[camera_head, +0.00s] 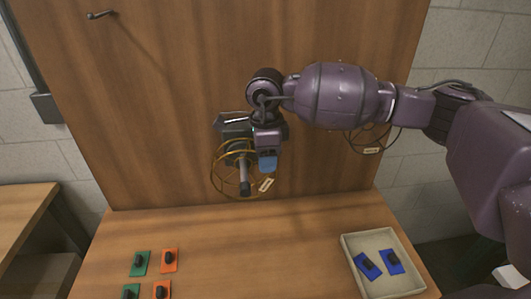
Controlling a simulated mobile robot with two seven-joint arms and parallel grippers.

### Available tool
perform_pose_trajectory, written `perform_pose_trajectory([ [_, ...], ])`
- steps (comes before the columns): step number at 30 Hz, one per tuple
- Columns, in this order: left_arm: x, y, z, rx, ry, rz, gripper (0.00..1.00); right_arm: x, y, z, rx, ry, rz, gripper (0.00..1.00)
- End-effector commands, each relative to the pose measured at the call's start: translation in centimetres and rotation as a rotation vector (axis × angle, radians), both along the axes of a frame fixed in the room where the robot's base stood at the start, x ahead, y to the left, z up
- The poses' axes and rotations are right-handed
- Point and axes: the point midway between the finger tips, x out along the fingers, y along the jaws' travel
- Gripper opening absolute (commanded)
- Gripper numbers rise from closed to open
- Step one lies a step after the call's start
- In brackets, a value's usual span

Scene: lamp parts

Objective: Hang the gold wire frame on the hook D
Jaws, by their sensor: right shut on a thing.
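A gold wire frame (216,184), round with a pale tag (266,185), hangs in front of the wooden board, left of centre. My right gripper (240,158) is at the frame and shut on it; the jaws partly hide it. A dark rod-like part (244,187) shows inside the frame; I cannot tell what it belongs to. A metal hook (100,15) sticks out of the board at the upper left, bare and well apart from the frame. No letter is readable beside it. My left gripper is out of view.
A second wire frame (396,140) with a tag (371,151) shows partly behind my right arm. A pale tray (405,292) with blue pieces stands at the table's right. Green pieces (140,263) and orange pieces (169,261) lie at the left. The table's middle is clear.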

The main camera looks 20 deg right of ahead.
Motion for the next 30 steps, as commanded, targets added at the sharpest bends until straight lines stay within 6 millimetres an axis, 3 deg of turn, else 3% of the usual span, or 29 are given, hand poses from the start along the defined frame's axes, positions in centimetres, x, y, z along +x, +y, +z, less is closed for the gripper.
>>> perform_pose_trajectory([
  [30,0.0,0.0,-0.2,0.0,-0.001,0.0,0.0,-3.1,0.9,0.0,0.0,0.0,-0.001,0.24],
])
